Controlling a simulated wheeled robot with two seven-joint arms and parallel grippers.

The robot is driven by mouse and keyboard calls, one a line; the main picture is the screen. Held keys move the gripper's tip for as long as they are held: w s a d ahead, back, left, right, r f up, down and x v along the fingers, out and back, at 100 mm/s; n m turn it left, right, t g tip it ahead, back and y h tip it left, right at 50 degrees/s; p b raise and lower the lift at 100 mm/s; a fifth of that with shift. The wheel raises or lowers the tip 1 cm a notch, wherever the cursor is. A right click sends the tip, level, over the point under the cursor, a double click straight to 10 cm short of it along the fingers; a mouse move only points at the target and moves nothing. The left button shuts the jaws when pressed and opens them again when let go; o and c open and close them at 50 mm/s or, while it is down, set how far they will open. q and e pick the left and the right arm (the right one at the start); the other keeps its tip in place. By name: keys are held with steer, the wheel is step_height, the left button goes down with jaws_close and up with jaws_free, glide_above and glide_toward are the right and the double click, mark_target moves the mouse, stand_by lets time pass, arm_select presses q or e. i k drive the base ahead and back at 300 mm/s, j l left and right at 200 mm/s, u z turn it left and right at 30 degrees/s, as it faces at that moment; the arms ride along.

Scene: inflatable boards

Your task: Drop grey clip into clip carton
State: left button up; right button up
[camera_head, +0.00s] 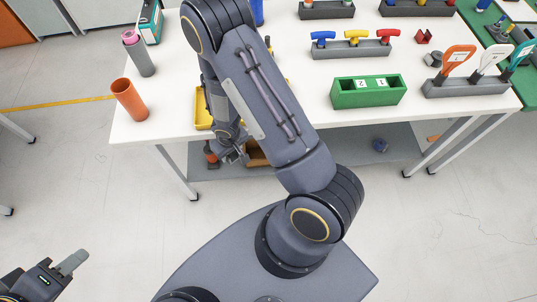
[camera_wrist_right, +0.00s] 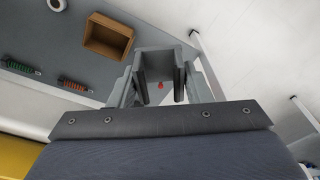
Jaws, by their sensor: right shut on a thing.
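My right gripper (camera_wrist_right: 160,70) is shut on a grey clip (camera_wrist_right: 156,58), a U-shaped block with a small red spot seen in its opening. In the head view the right gripper (camera_head: 236,155) is low in front of the table's front edge, mostly blocked by my arm; the clip is not clear there. An open brown carton (camera_wrist_right: 108,37), probably the clip carton, stands on the lower shelf, up and left of the gripper in the wrist view. It also shows partly behind my arm in the head view (camera_head: 257,154). My left gripper (camera_head: 72,263) is far from the table; its opening is unclear.
The lower shelf (camera_head: 340,148) holds a green spring item (camera_wrist_right: 22,68), a red one (camera_wrist_right: 75,86) and a white roll (camera_wrist_right: 57,5). The white tabletop (camera_head: 180,112) above carries an orange cup (camera_head: 129,100), a yellow tray (camera_head: 203,108) and a green box (camera_head: 368,93). Table legs stand nearby.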

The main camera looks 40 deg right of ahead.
mark_target(261, 153)
steer(key=i+j+z, duration=0.1)
steer(key=z, duration=0.25)
steer(key=j+z, duration=0.35)
steer(key=i+j+z, duration=0.1)
steer(key=j+z, duration=1)
steer(key=j, duration=0.15)
